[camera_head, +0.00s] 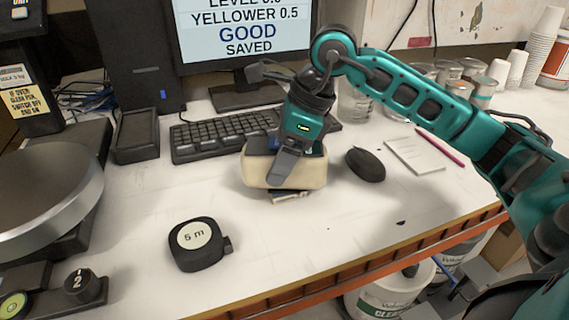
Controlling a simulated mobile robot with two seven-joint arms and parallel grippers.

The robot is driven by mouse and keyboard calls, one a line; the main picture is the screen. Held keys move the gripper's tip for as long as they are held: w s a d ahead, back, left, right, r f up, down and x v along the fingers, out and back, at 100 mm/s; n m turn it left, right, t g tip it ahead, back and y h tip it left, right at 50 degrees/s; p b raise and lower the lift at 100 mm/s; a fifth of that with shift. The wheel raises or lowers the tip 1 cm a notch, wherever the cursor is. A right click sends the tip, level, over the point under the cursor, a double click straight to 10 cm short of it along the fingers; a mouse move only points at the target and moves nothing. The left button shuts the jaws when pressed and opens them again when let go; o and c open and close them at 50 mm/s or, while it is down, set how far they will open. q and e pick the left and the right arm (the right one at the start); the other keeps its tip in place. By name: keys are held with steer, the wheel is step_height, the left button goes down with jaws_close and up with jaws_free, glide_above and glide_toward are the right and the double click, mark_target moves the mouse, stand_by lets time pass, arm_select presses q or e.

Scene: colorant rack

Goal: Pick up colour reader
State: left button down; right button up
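My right gripper (286,165) points down at a beige, rounded holder or block (312,176) with dark and blue things at its top, in front of the keyboard. One dark grey finger overlaps the front of the beige thing. The gripper hides much of its top, and I cannot tell whether the fingers are closed on anything. I cannot make out for sure which item is the colour reader; it may be in or at this beige thing. A small flat printed item (290,197) shows under its front edge. My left gripper is not in view.
A black mouse (365,164) lies close to the right. The keyboard (205,137) and monitor (245,32) are behind. A tape measure (198,244) sits front left, a round metal pan (40,190) far left. A notepad (415,155) and cups (541,48) are right. The front middle is clear.

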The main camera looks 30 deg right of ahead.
steer(key=shift+r, duration=0.1)
steer(key=c, duration=1.4)
